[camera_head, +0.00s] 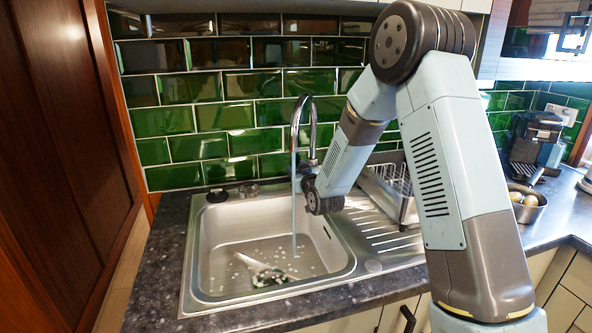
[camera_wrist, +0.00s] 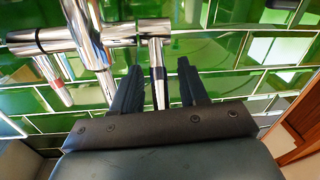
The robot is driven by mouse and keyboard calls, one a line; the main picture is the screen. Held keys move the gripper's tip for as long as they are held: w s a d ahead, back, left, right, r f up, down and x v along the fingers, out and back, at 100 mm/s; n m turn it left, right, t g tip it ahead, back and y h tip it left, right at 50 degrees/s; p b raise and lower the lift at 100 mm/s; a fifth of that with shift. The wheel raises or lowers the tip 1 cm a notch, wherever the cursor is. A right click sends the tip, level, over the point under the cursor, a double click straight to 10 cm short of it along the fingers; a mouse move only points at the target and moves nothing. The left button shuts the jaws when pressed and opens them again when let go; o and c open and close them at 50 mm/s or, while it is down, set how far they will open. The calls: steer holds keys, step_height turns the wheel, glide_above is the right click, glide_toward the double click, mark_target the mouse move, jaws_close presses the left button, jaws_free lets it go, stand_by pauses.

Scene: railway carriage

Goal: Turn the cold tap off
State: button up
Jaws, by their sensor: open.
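The chrome tap (camera_head: 312,130) arches over the sink, and a thin stream of water (camera_head: 294,205) runs from its spout into the basin. In the wrist view, my gripper (camera_wrist: 160,66) is open, with its two dark fingers on either side of a chrome lever (camera_wrist: 157,80) with a dark, bluish band, which looks like the cold one. I see a gap on both sides of this lever. Another chrome lever (camera_wrist: 49,78) with a red band sits to the left, outside the fingers. In the head view, my arm hides the gripper and most of the tap handles.
The steel sink (camera_head: 190,262) holds a utensil and scattered pale bits. A dish rack (camera_head: 388,190) stands on the drainer at right. The green tiled wall (camera_head: 225,120) is close behind the tap.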

jaws_close()
stand_by(0.4)
